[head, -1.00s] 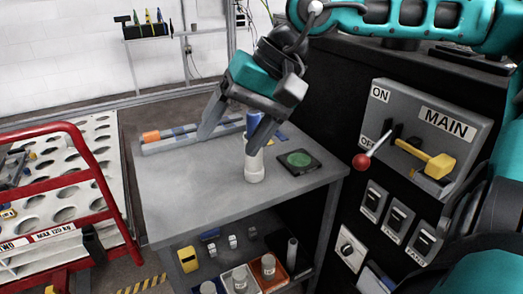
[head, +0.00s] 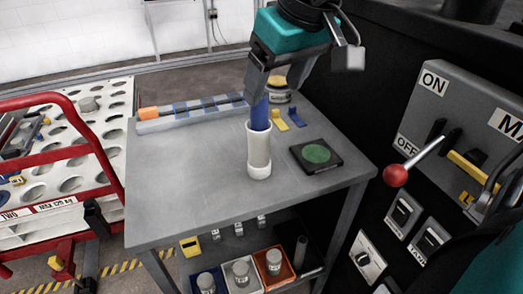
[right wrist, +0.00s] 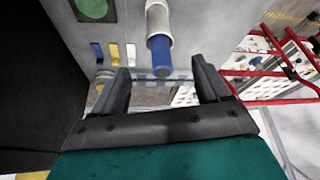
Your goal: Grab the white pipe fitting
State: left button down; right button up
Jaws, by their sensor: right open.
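The white pipe fitting (head: 259,152) stands upright on the grey workbench, with a blue cylindrical piece (head: 260,113) rising from its top. My right gripper (head: 262,78) is above and behind the blue piece in the head view and partly overlaps it. In the right wrist view, the open jaws (right wrist: 162,72) are apart and empty. The blue piece (right wrist: 160,50) shows just beyond the fingertips, roughly centred between them, with the white fitting (right wrist: 157,20) farther on. I see no contact. My left gripper is not in view.
A black pad with a green disc (head: 316,154) lies right of the fitting. Yellow and blue pieces (head: 296,118) and a long rail (head: 190,112) lie behind. The grey bench (head: 180,190) is clear at left. A red-handled switch panel (head: 396,176) stands right.

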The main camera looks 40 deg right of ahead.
aim_at(261, 122)
jog(key=b+x, duration=0.1)
jog(key=x, duration=0.4)
jog(key=shift+f, duration=0.15)
jog(key=b+x, duration=0.1)
jog(key=x, duration=0.4)
jog(key=shift+f, duration=0.1)
jog(key=shift+c, duration=0.4)
jog(key=shift+c, duration=0.8)
jog(key=c, duration=1.1)
